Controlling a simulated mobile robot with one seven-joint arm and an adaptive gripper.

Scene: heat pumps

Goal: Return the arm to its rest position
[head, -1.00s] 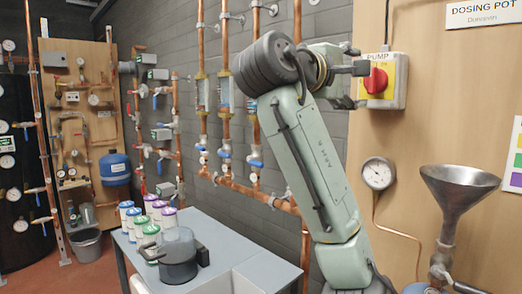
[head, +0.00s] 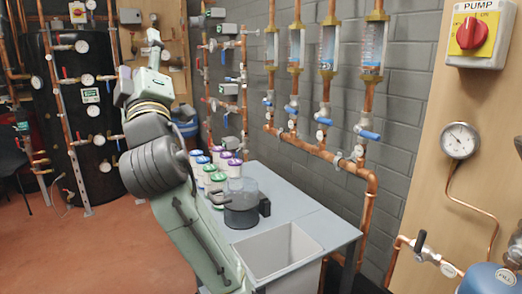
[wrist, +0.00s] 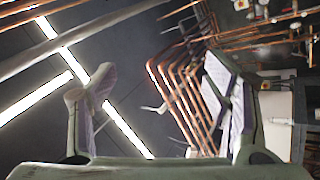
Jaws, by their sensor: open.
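My arm rises at the left of the head view, in front of the table, with its dark ribbed joint at mid-height. The end of the arm points up, and my gripper shows only small near its top (head: 153,48). In the wrist view my gripper (wrist: 153,88) has its two fingers wide apart with nothing between them. Behind the fingers are the ceiling, strip lights and copper pipes. The head view does not show the finger gap clearly.
The grey table (head: 310,222) holds a clear-lidded pot (head: 242,205) and several white tubs (head: 217,184) close to my arm. A red pump switch (head: 474,33) and a gauge (head: 460,140) are on the right panel. The floor (head: 100,240) at left is open.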

